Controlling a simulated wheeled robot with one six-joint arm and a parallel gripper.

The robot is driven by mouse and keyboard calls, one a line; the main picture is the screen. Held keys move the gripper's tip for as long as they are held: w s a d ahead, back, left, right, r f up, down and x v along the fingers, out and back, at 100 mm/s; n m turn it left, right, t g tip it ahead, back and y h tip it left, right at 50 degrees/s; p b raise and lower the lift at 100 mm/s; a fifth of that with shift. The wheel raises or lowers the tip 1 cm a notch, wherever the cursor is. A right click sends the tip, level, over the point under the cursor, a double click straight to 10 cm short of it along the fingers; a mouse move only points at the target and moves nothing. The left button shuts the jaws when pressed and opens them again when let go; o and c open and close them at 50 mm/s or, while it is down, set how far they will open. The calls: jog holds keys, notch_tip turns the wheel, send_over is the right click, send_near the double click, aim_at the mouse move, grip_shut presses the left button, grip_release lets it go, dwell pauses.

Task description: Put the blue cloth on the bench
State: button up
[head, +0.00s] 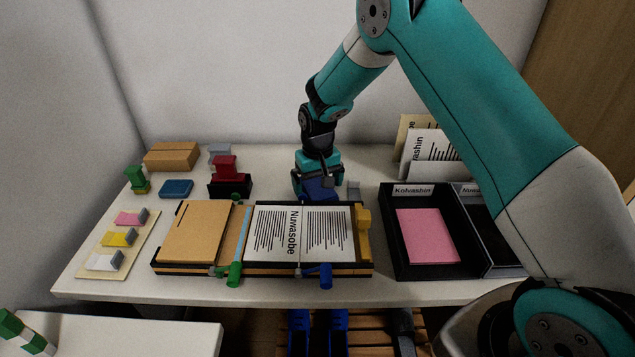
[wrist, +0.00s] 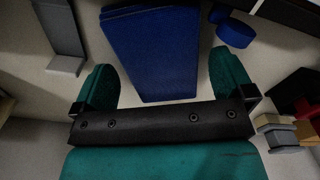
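The blue cloth (head: 322,190) looks like a dark blue folded stack and lies on the white table behind the open binder. In the wrist view the cloth (wrist: 152,55) lies ahead of and between my fingers. My gripper (head: 318,172) is just above it, pointing down. In the wrist view my gripper (wrist: 163,82) has its two fingers apart, with gaps beside the cloth, and is empty. Its height above the cloth is hard to tell. A slatted wooden surface (head: 375,322), probably the bench, shows low in front of the table, with blue items on it.
The open binder (head: 300,232) with levers lies in front of the cloth. A black tray (head: 392,252) with pink paper stands right of it. A red-and-black stamp (head: 226,175), blue pad (head: 176,188) and cardboard box (head: 171,156) stand left.

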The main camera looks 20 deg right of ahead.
aim_at(318, 184)
jog(key=shift+r, duration=0.1)
jog(key=s+a+r+n, duration=0.1)
jog(key=s+r, duration=0.1)
jog(key=r, duration=0.6)
jog(key=s+a+r, duration=0.1)
jog(key=s+r, duration=0.1)
jog(key=r, duration=0.6)
jog(key=s+a+r+n+y, duration=0.1)
jog(key=s+a+r+n, duration=0.1)
jog(key=s, duration=0.8)
jog(key=s+a+r+n+y, duration=0.1)
jog(key=s+a+r+n, duration=0.1)
jog(key=s, duration=0.8)
jog(key=s+a+r+n+y, duration=0.2)
jog(key=s+a+r, duration=0.1)
jog(key=s, duration=0.6)
jog(key=shift+s+a+r, duration=0.15)
jog(key=shift+s+r, duration=0.25)
